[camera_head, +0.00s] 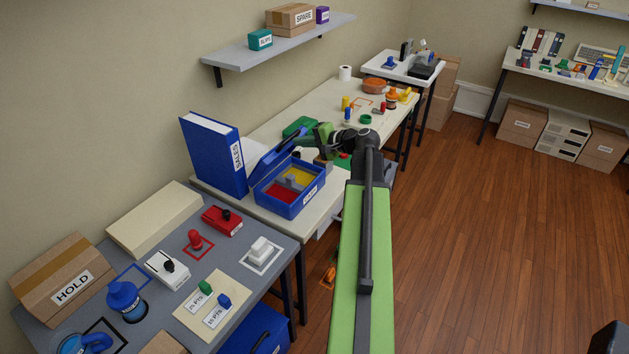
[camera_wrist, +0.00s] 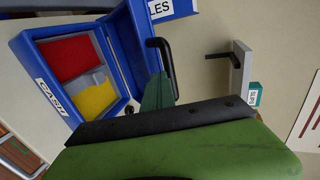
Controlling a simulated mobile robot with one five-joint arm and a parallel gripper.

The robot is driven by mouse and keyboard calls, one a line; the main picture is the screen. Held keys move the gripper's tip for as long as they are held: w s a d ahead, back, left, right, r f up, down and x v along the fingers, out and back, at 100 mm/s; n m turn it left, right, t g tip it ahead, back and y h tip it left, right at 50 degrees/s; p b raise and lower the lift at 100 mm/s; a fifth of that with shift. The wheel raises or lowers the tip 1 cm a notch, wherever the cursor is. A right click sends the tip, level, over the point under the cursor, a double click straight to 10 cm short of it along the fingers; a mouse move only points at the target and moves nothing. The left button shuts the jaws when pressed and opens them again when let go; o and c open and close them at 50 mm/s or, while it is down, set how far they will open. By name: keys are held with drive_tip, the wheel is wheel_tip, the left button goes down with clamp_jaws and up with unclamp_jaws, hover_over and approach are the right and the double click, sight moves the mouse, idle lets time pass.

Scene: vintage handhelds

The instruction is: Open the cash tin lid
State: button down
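The blue cash tin (camera_head: 290,205) stands on the near end of the cream table, its lid (camera_head: 272,152) raised and tilted back. Red and yellow compartments and a grey piece show inside. In the wrist view the tin (camera_wrist: 62,117) with its CASH label lies at the left, the raised lid (camera_wrist: 132,42) beside it with a black bent handle (camera_wrist: 168,62). My gripper (camera_head: 318,138) is just right of the lid's upper edge. In the wrist view its green and black parts are close to the lid; whether they touch is unclear. The fingertips' gap is hidden.
A blue SALES binder (camera_head: 210,152) stands left of the lid. A green item (camera_head: 300,126) lies behind it. A wall shelf (camera_head: 280,45) hangs above. The grey table (camera_head: 235,245) in front holds red and white handhelds. Open wooden floor (camera_head: 470,230) lies right.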

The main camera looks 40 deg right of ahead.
drive_tip(key=shift+w+a+r+p, duration=0.1)
drive_tip(key=shift+w+r+p, duration=0.2)
drive_tip(key=shift+w, duration=0.25)
drive_tip(key=shift+w+a+r+p, duration=0.1)
drive_tip(key=shift+w+r+p, duration=0.1)
drive_tip(key=shift+w+r, duration=0.25)
drive_tip(key=shift+f, duration=0.1)
drive_tip(key=s+d, duration=0.2)
drive_tip(key=s, duration=0.6)
drive_tip(key=shift+s, duration=0.35)
